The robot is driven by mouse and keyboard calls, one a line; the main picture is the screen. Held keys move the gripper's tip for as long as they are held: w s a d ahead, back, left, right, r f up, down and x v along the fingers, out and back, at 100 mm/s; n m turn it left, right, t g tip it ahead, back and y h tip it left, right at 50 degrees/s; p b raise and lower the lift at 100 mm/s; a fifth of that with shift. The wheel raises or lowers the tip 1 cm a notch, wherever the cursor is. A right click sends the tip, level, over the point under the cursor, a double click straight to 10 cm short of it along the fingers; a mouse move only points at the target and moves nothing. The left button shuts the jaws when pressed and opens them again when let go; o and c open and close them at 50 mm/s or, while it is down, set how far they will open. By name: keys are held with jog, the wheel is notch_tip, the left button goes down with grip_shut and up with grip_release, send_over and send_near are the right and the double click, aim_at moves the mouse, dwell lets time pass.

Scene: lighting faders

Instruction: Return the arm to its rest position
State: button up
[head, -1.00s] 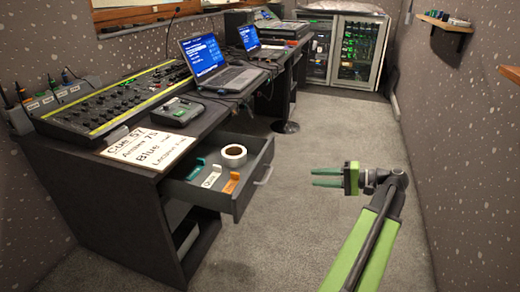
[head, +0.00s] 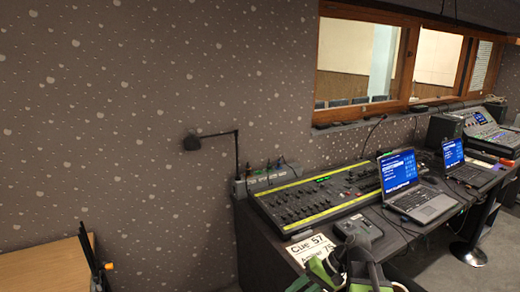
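Green and dark parts of my arm show at the bottom edge of the head view, in front of the desk, cut off by the frame. My gripper (head: 322,270) seems to be among them, folded in close. Its fingers cannot be made out, so I cannot tell whether it is open or shut. Nothing held can be seen.
The lighting desk with its fader console (head: 318,196) stands at right, with a cue sign (head: 309,247), a small dark device (head: 358,232) and two laptops (head: 398,178) (head: 454,153). A wooden table (head: 45,268) is at lower left. A bare speckled wall fills the left.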

jog(key=s+a+r+n+h+p, duration=0.2)
jog(key=s+a+h+p, duration=0.1)
jog(key=a+h+p, duration=0.15)
jog(key=d+f+h, duration=0.1)
jog(key=d+h, duration=0.1)
jog(key=d, duration=0.2)
jog(key=w+d+f+h+b, duration=0.1)
jog(key=d+h, duration=0.1)
jog(key=d, duration=0.2)
jog(key=shift+w+f+m, duration=0.25)
jog(key=shift+m, duration=0.15)
jog(key=shift+s, duration=0.1)
dwell(0.3)
